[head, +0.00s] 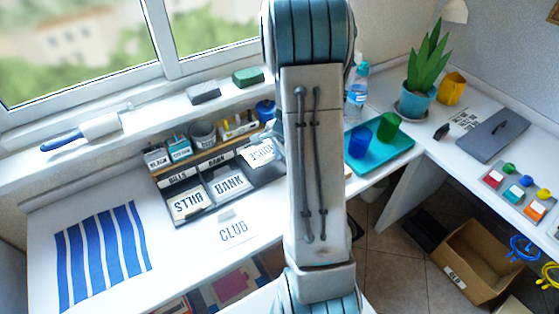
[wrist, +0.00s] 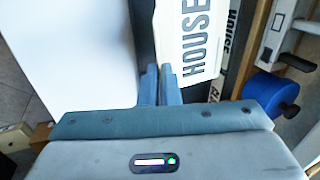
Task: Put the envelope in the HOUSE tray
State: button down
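The white envelope printed HOUSE (head: 262,152) is tilted at the back of the desk, close to my arm. It is large in the wrist view (wrist: 192,40). My gripper (wrist: 160,72) is at the envelope's edge, its fingers close together with the envelope's pale edge between them, so it looks shut on it. The dark HOUSE tray (head: 268,178) lies below the envelope, right of the BANK tray. A small HOUSE label (wrist: 231,38) shows beside the envelope. Whether the envelope touches the tray floor is unclear.
Envelopes marked BILLS (head: 188,203) and BANK (head: 229,183) lie in the neighbouring trays. A CLUB envelope (head: 235,231) lies on the desk in front. Small pots and boxes (head: 203,134) stand behind the trays. A teal tray (head: 390,160) with cups is at right.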

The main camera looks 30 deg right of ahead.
jog(key=shift+d+f+b, duration=0.15)
jog(key=shift+f+b, duration=1.25)
jog(key=shift+f, duration=0.35)
jog(key=shift+d+f+b, duration=0.1)
jog(key=shift+f+b, duration=1.25)
jog(key=shift+f, duration=0.4)
jog(key=shift+f+b, duration=0.45)
jog(key=shift+b, duration=0.05)
jog(key=c, duration=1.6)
grip_release()
jog(key=shift+r, duration=0.15)
